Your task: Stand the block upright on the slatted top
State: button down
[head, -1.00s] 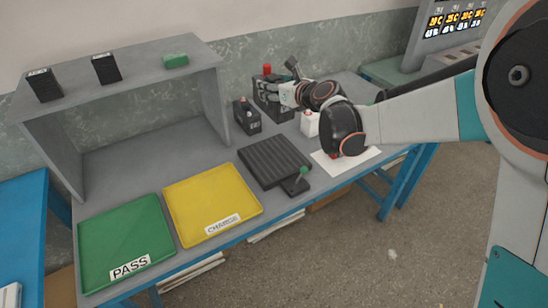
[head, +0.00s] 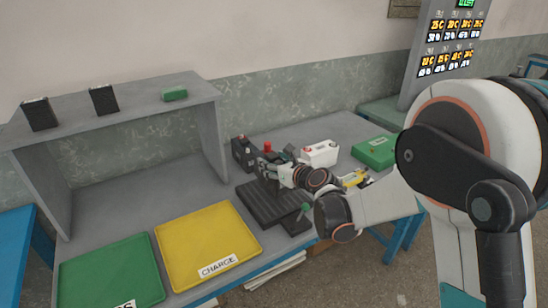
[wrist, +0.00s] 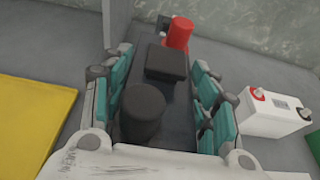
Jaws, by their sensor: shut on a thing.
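The block is a black battery with a red post (head: 268,147) on top. In the wrist view its black top (wrist: 167,65) lies between my fingers, with a round black post near the camera and the red post farther off. My gripper (head: 270,168) is shut on it from the side and holds it roughly upright. The slatted top (head: 262,207) is a dark ribbed plate on the bench. The block stands over its back part in the head view; my gripper hides its lower end, so I cannot tell whether it touches.
A white battery (head: 320,154) and a green case (head: 376,151) are to the right. A small green-knobbed lever (head: 304,210) sits at the plate's front right. Yellow (head: 208,243) and green (head: 110,275) trays lie left.

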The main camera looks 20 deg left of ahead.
aim_at(279, 190)
jog(key=shift+f+b, duration=0.85)
jog(key=shift+f, duration=1.4)
jog(key=shift+f, duration=0.1)
jog(key=c, duration=0.6)
grip_release()
jog(key=shift+s+d+r, duration=0.2)
jog(key=shift+d, duration=0.05)
jog(key=p+v, duration=0.4)
jog(key=v, duration=0.7)
jog(key=shift+s, duration=0.2)
jog(key=shift+d, duration=0.1)
